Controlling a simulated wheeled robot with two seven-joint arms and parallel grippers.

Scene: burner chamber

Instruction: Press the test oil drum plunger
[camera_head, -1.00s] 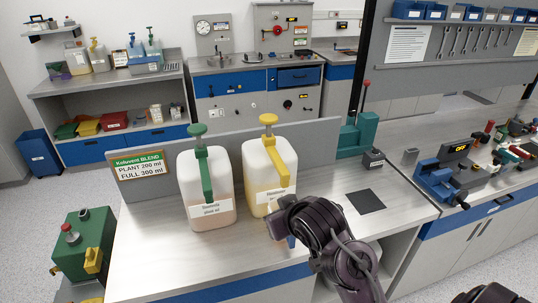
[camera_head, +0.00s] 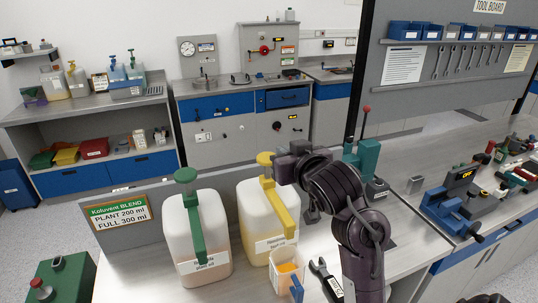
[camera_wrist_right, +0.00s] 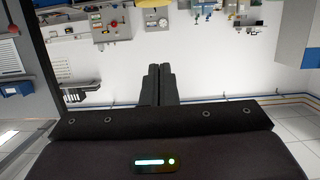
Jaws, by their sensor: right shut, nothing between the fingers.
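Two white drums stand on the bench: the left drum (camera_head: 208,228) has a green plunger (camera_head: 187,176), the right drum (camera_head: 252,212) a yellow plunger (camera_head: 265,158). The left label seems to read plant oil; the right label is too small to read surely. Both plungers stand up above their drums. My right gripper (camera_head: 287,166) is beside the yellow plunger, to its right in the head view; I cannot tell whether they touch. Its shut, empty fingers (camera_wrist_right: 160,85) show in the right wrist view. My left gripper is out of view.
A cup of orange liquid (camera_head: 286,270) and a black pronged tool (camera_head: 325,275) are in front of the right drum. A sign (camera_head: 119,212) stands behind the drums at left. A teal press (camera_head: 362,160) stands at the back right. A green box (camera_head: 60,280) is at lower left.

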